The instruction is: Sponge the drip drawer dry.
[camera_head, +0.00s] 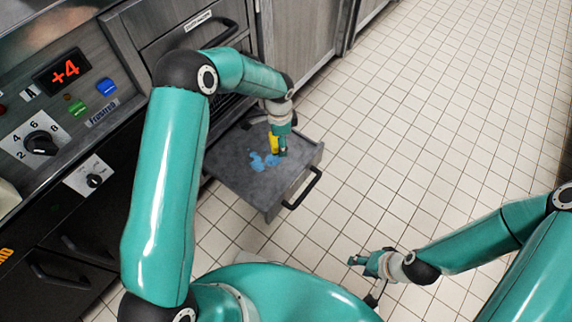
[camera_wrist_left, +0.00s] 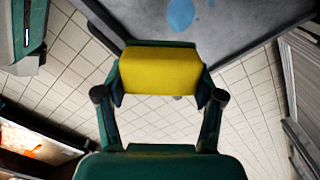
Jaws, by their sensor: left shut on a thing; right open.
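The grey drip drawer (camera_head: 236,172) is pulled out from the cabinet, with a black bar handle on its front. Blue wet patches (camera_head: 257,162) lie on its floor; one patch also shows in the left wrist view (camera_wrist_left: 181,14). My left gripper (camera_head: 276,146) is over the drawer, shut on a yellow sponge (camera_head: 272,143). The sponge spans between the fingers in the left wrist view (camera_wrist_left: 160,70). I cannot tell whether it touches the drawer floor. My right gripper (camera_head: 362,262) is open and empty above the floor tiles, away from the drawer.
A control panel with dials, coloured buttons and a red "+4" display (camera_head: 62,71) is at the left. A closed upper drawer (camera_head: 190,32) with a handle sits above the open one. Tiled floor (camera_head: 440,130) is clear to the right.

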